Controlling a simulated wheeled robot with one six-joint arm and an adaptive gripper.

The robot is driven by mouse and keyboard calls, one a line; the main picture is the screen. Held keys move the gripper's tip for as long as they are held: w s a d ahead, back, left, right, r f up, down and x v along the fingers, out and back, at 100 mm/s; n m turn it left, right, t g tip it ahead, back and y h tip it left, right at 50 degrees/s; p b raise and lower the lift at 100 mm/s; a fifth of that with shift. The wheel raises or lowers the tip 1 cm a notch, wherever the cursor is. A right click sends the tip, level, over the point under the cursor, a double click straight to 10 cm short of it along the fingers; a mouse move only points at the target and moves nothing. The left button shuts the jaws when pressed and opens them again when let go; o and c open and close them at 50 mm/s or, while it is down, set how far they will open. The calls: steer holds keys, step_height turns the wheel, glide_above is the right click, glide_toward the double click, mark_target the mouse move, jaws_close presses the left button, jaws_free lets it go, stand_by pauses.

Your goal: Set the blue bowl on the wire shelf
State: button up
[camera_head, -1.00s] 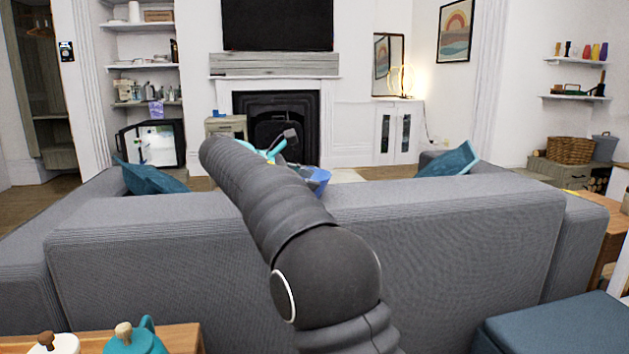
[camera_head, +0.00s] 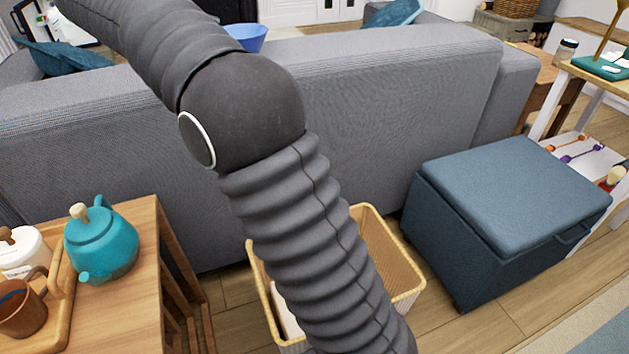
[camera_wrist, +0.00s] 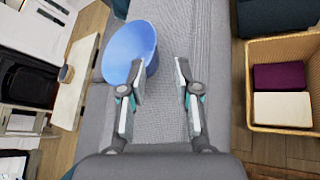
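The blue bowl (camera_head: 247,37) shows just beyond the top edge of the grey sofa back, partly hidden by my arm in the head view. In the wrist view the bowl (camera_wrist: 128,52) is at the upper left, overlapping the grey sofa. My gripper (camera_wrist: 159,70) is open, its two fingers apart. The left finger overlaps the bowl's lower right rim; I cannot tell whether they touch. The right finger is clear of the bowl, over grey fabric. My gripper is out of the head view. I cannot make out a wire shelf in either current view.
The sofa back (camera_head: 400,95) spans the head view. In front stand a wicker basket (camera_head: 408,292), a blue ottoman (camera_head: 510,190) and a wooden table (camera_head: 130,320) with a teal teapot (camera_head: 100,245). A side table (camera_head: 550,85) stands at the right. Wood floor shows between them.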

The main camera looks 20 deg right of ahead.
steer(key=s+d+f+m+y, duration=0.2)
steer(key=s+d+m+y, duration=0.1)
steer(key=s+d, duration=0.5)
steer(key=s+d+f+m+y, duration=0.1)
steer(key=s+f+m+y, duration=0.2)
steer(key=s+f, duration=0.3)
steer(key=s+d+f+m+y, duration=0.1)
steer(key=s+f+m+y, duration=0.2)
steer(key=s, duration=1.3)
step_height(320, 180, down, 3)
steer(key=m, duration=0.2)
steer(key=shift+s+d+f+m+g+y, duration=0.2)
steer(key=shift+s+m+g+y, duration=0.1)
steer(key=shift+s+m, duration=0.1)
steer(key=shift+o, duration=0.5)
steer(key=s+a+f+m+y, duration=0.2)
steer(key=s+f+m, duration=0.2)
steer(key=s+f, duration=0.3)
steer(key=shift+s+f+m+t, duration=0.15)
steer(key=shift+s+m+t, duration=0.2)
steer(key=shift+m+t, duration=0.05)
steer(key=shift+s, duration=0.1)
